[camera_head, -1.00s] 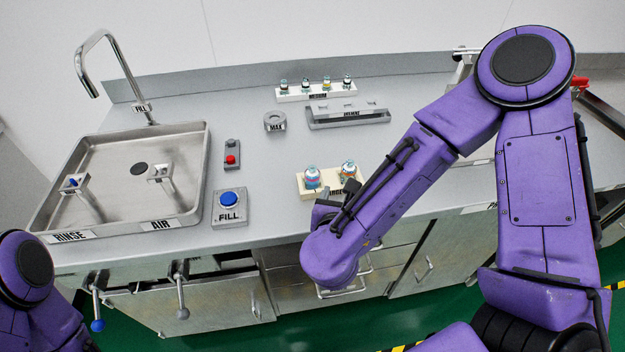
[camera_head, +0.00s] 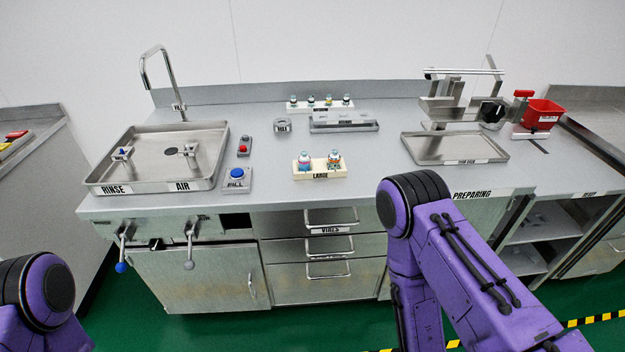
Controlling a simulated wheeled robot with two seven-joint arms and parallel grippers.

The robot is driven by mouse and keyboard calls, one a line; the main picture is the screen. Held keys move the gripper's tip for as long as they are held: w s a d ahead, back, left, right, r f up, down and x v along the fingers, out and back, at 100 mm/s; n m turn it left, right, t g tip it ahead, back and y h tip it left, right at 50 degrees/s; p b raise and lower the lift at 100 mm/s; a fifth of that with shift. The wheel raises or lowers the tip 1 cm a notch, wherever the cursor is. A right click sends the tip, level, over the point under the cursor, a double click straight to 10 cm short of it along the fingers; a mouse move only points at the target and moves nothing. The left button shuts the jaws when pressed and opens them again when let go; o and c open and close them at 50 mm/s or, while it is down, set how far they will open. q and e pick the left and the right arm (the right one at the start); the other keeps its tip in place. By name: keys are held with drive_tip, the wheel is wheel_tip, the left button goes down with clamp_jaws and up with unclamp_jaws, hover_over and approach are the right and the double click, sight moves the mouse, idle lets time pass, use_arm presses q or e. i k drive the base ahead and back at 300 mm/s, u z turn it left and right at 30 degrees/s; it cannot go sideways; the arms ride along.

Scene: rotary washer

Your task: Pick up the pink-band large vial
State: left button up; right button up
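Two large vials stand upright in a cream rack labelled LARGE (camera_head: 320,175) near the counter's front. The left vial (camera_head: 304,161) seems to show a pinkish band, though it is too small to be sure. The right vial (camera_head: 334,160) looks more orange with some blue. Neither gripper is in view. Part of my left arm shows at the lower left corner.
A sink tray (camera_head: 160,160) and a FILL button box (camera_head: 237,179) are on the left. Small vials in a rack (camera_head: 320,105) and a grey holder (camera_head: 344,122) stand behind. A metal tray (camera_head: 455,148) and red bin (camera_head: 543,114) are right. Counter around the LARGE rack is clear.

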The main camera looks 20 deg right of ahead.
sight(303, 160)
drive_tip(key=u, duration=0.1)
drive_tip(key=k, duration=0.15)
drive_tip(key=z, duration=1)
drive_tip(key=i, duration=0.7)
drive_tip(key=u, duration=0.2)
